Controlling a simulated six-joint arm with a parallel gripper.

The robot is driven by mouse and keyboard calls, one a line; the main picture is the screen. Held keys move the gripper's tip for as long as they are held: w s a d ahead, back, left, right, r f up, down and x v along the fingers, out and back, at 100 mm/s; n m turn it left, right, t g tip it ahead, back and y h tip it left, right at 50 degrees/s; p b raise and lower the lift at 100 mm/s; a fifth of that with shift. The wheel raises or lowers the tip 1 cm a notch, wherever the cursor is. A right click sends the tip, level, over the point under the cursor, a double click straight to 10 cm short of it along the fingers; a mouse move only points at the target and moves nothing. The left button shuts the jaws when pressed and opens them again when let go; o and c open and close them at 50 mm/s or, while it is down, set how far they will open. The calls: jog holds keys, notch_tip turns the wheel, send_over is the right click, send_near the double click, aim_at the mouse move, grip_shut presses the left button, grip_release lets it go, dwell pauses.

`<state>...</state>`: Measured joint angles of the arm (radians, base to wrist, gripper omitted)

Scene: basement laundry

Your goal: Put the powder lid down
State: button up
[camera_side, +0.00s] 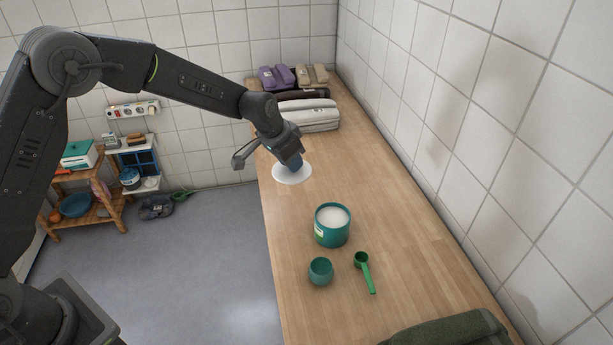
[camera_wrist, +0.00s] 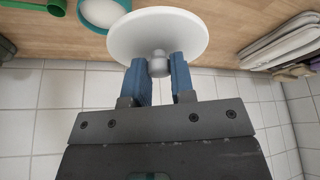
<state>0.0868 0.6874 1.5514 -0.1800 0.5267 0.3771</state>
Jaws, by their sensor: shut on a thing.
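The powder lid (camera_side: 292,174) is a white disc with a small round knob. My gripper (camera_side: 294,163) is shut on the knob, with its blue fingers on either side. In the wrist view the lid (camera_wrist: 157,34) is face-on past the fingertips of my gripper (camera_wrist: 160,66). In the side view the lid appears over the left part of the wooden counter; I cannot tell whether it touches the surface. The teal powder tub (camera_side: 332,228) stands open with white powder in it, nearer the side camera than the lid. Part of the tub (camera_wrist: 96,24) also shows in the wrist view.
A small teal cup (camera_side: 320,271) and a green scoop (camera_side: 364,272) are on the counter (camera_side: 420,270) in front of the tub. Folded towels (camera_side: 308,115) are stacked at the far end. A dark green cloth (camera_side: 455,331) lies at the near end. A tiled wall borders the right side.

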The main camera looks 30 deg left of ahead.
jog(key=a+f+m, duration=0.1)
jog(key=a+f, duration=0.1)
jog(key=a, duration=0.2)
jog(key=s+a+f+m+h, duration=0.1)
jog(key=a+f+m, duration=0.1)
jog(key=a, duration=0.3)
jog(key=a+f+m+g, duration=0.1)
jog(key=a+f, duration=0.1)
jog(key=a, duration=0.2)
jog(key=shift+s+a+f+m+h, duration=0.2)
jog(key=shift+s+m+h, duration=0.1)
jog(key=shift+s+m, duration=0.1)
grip_shut()
jog(key=w+d+f, duration=0.1)
jog(key=d+f, duration=0.1)
jog(key=d, duration=0.1)
jog(key=w+d+f, duration=0.2)
jog(key=d+f, duration=0.1)
jog(key=w+d+f, duration=0.1)
jog(key=d+f, duration=0.1)
jog(key=d, duration=0.2)
jog(key=shift+w+f, duration=0.25)
jog(key=shift+w, duration=0.05)
jog(key=shift+f, duration=1.95)
jog(key=shift+f, duration=0.1)
jog(key=o, duration=0.9)
grip_release()
jog(key=v, duration=1.2)
jog(key=shift+r, duration=0.25)
